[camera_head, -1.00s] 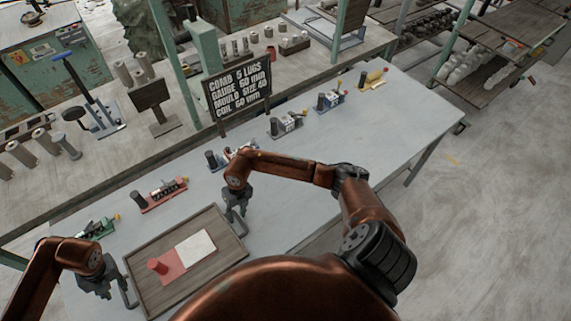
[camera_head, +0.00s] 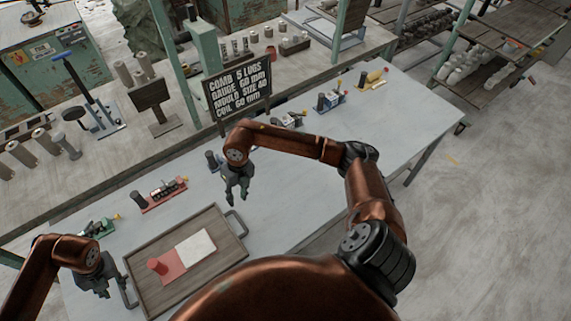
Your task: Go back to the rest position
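My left gripper (camera_head: 103,287) is at the lower left, beside the left handle of the wooden tray (camera_head: 150,290). Its fingers are small and partly lost against the tray handle, so I cannot tell whether it is open or shut. My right gripper (camera_head: 237,197) hangs above the table, behind the tray's far right corner and clear of the right handle (camera_head: 237,222). Its fingertips look slightly apart with nothing between them. The tray holds a red piece with a red cylinder (camera_head: 158,266) and a white square (camera_head: 196,246).
Small devices stand in a row on the grey table (camera_head: 330,150): green (camera_head: 97,228), red (camera_head: 165,193), blue (camera_head: 330,101) and yellow (camera_head: 373,78) ones among them. A black sign (camera_head: 238,92) stands behind them.

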